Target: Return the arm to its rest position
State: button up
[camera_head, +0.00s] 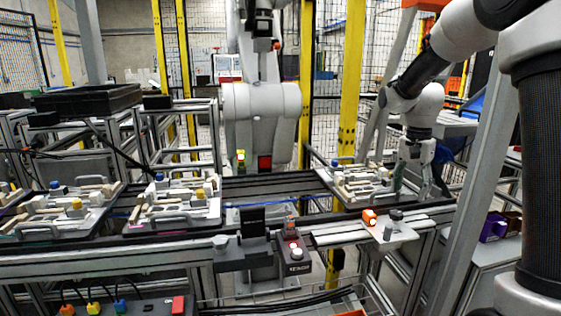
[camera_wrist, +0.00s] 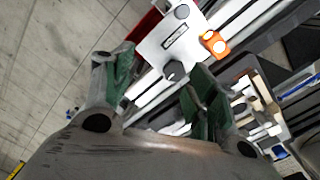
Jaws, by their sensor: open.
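My gripper (camera_head: 413,188) hangs from the raised arm at the right of the head view, fingers pointing down. It is beside the right end of the right pallet fixture (camera_head: 357,184), above the rail. The wrist view shows its two green-padded fingers (camera_wrist: 160,82) spread apart with nothing between them. Part of the fixture (camera_wrist: 262,100) shows at the right of the wrist view. Whether a finger touches the fixture is hard to tell.
A light plate (camera_head: 385,233) with an orange-housed button (camera_head: 369,217) sits in front on the rail; it also shows in the wrist view (camera_wrist: 172,48). Two more pallet fixtures (camera_head: 172,207) (camera_head: 58,213) stand left. A grey post (camera_head: 470,180) rises right of the gripper.

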jog(key=s+r+n+t, duration=0.1)
jog(key=s+r+n, duration=0.1)
jog(key=s, duration=0.7)
jog(key=s+r+n+t, duration=0.2)
jog(key=s+r+n, duration=0.1)
jog(key=s, duration=0.6)
jog(key=s+r+n+t, duration=0.1)
jog(key=s+r+n, duration=0.2)
jog(key=s, duration=0.6)
jog(key=shift+a+n+t, duration=0.2)
jog(key=shift+n+t, duration=0.2)
jog(key=shift+n, duration=0.5)
